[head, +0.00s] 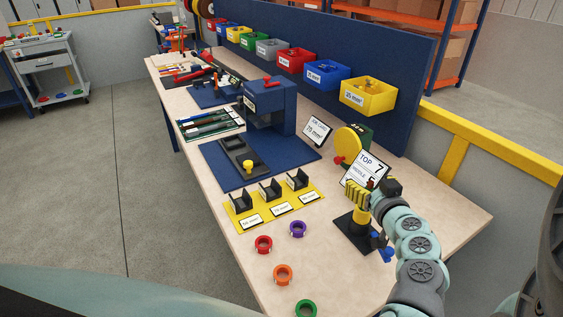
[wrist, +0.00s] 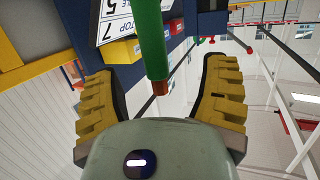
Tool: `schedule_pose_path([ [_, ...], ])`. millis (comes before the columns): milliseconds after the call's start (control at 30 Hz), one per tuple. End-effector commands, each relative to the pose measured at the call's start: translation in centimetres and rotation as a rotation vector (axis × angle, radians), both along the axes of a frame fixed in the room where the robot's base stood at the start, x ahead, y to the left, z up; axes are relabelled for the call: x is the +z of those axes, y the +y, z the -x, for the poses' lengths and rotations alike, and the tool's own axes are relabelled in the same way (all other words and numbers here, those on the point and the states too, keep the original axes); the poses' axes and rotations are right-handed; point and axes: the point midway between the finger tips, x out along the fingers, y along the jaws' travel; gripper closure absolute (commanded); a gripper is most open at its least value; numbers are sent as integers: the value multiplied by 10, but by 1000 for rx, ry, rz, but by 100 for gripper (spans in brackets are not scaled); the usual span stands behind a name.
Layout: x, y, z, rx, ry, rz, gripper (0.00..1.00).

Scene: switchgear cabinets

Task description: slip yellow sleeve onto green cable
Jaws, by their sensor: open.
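My gripper (head: 358,198) has yellow ribbed fingers. In the head view it is at the right side of the bench, at the black stand (head: 352,236) with a blue knob. In the wrist view its fingers (wrist: 160,80) are wide apart. The green cable (wrist: 150,40) comes down between them, its bare copper end (wrist: 160,88) just above the palm. Neither finger touches the cable. The cable is not clearly seen in the head view. No yellow ring shows among the loose rings. A small yellow piece (head: 248,166) stands on the black tray; I cannot tell whether it is the sleeve.
A red ring (head: 263,244), purple ring (head: 298,229), orange ring (head: 282,275) and green ring (head: 305,308) lie on the front of the bench. A sign (head: 365,169) stands close behind my gripper. A blue press (head: 270,105) and a yellow plate with black holders (head: 272,204) stand further left.

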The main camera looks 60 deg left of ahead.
Motion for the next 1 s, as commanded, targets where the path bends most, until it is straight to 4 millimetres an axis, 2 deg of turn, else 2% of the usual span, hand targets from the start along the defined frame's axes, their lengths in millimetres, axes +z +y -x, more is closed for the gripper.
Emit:
schedule_pose_path([
  [267, 2, -13, 5, -5, 0, -1, 27],
  [700, 17, -80, 39, -9, 0, 2, 27],
  [833, 20, -95, 46, -7, 3, 2, 27],
  [1000, 24, -104, 51, -5, -1, 0, 27],
])
